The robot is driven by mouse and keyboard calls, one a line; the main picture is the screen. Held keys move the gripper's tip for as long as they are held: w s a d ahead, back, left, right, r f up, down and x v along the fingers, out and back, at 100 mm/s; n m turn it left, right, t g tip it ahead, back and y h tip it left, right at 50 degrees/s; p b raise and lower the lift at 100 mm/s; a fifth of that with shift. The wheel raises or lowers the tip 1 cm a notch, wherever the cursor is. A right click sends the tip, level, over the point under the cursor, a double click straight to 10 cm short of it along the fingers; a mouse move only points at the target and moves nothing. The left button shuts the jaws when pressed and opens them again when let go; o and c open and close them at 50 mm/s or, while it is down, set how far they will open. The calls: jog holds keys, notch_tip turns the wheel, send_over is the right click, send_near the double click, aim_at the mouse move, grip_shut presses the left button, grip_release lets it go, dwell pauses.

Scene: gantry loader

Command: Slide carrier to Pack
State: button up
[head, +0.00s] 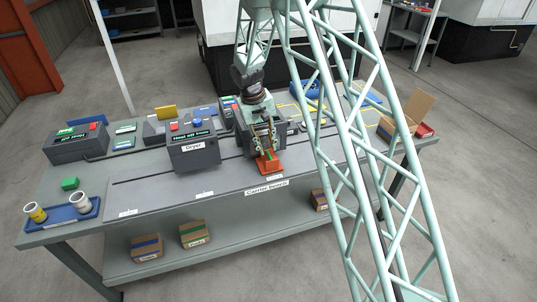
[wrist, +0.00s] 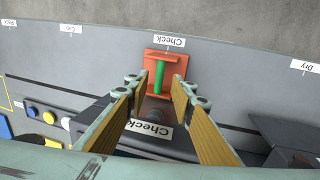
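The carrier (head: 271,167) is an orange-red block on the bench track at the front of the Check machine. In the wrist view the carrier (wrist: 152,66) has a green upright bar (wrist: 160,76) and sits beside the white Check label (wrist: 166,41). My gripper (head: 266,138) is above and just behind the carrier. In the wrist view my gripper (wrist: 158,86) has its two fingers spread, with the green bar showing in the gap, not clasped. The label at the far left (wrist: 10,22) appears to read Pack; it is blurred.
A blue tray (head: 60,222) with cups is at the bench's left end. An open cardboard box (head: 404,116) is at the right. A lattice truss hides part of the bench's right side.

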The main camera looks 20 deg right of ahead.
aim_at(269, 156)
jog(key=shift+d+f, duration=0.25)
jog(key=shift+f, duration=0.85)
jog(key=shift+d+f, duration=0.2)
jog(key=shift+f, duration=0.9)
jog(key=shift+c, duration=0.8)
grip_shut()
